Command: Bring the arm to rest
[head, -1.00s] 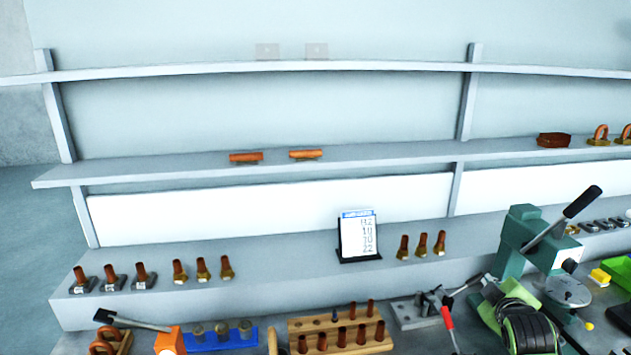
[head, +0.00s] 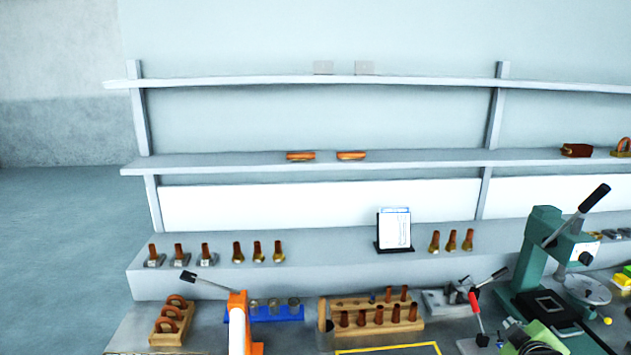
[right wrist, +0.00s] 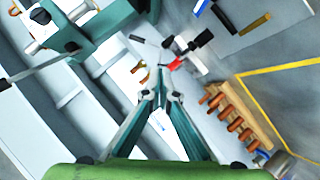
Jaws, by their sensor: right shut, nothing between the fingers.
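My right gripper (right wrist: 162,95) shows in the right wrist view. Its two teal fingers meet at the tips, with nothing held between them. In the head view, a green and black part of my right arm (head: 545,337) shows at the bottom right, in front of the green lever press (head: 540,245). The gripper's fingertips are hard to make out there. My left gripper is not in view.
A wooden block with copper pins (head: 350,304), a blue holder (head: 275,314) and an orange tool (head: 240,318) stand along the bench. A sign (head: 394,230) and several copper parts stand on the ledge behind. Yellow tape (head: 390,348) marks the front.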

